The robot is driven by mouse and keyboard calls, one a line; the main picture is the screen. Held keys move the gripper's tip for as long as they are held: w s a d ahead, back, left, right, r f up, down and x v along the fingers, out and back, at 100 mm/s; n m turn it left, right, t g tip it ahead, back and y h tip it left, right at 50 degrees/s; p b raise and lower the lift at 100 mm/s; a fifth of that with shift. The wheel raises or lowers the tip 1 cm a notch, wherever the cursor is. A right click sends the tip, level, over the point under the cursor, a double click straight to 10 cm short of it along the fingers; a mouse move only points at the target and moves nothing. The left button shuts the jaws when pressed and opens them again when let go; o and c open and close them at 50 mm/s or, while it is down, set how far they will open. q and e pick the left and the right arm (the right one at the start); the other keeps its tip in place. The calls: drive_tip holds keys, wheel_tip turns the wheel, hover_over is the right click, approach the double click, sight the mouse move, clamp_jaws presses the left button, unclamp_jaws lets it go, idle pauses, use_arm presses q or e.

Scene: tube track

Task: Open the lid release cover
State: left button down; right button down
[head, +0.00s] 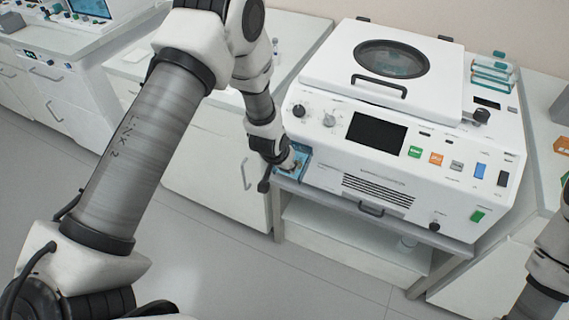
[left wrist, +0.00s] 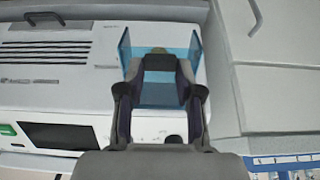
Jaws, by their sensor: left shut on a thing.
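The lid release cover (head: 304,152) is a small clear blue guard at the lower left corner of the front of the white machine (head: 330,170). In the left wrist view the cover (left wrist: 194,47) shows blue panels on both sides of my fingers and blue between them. My left gripper (head: 292,166) is at the cover, its fingers closed in on it; it also shows in the left wrist view (left wrist: 158,62). The fingers hide part of the cover and what is behind it. A small yellowish part shows at the fingertips. My right gripper is out of view.
The machine's lid (head: 385,70), with a round window and a black handle (head: 379,86), is down. Knobs, a dark screen (head: 377,132) and coloured buttons fill the front panel. A tube rack (head: 492,72) stands at the back right. A cabinet (head: 215,150) stands close on the left.

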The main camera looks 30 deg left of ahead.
use_arm(q)
drive_tip(key=r, duration=0.1)
drive_tip(key=w+r, duration=0.1)
drive_tip(key=shift+w+r+p, duration=0.2)
drive_tip(key=shift+r+p, duration=0.2)
drive_tip(key=shift+w+r, duration=0.35)
drive_tip(key=shift+r, duration=0.05)
drive_tip(key=c, duration=1.1)
unclamp_jaws()
drive_tip(key=o, duration=0.3)
drive_tip(key=shift+w, duration=0.1)
drive_tip(key=shift+o, duration=0.2)
drive_tip(key=shift+f, duration=0.25)
drive_tip(key=v, duration=1.2)
drive_tip(key=shift+f, duration=0.1)
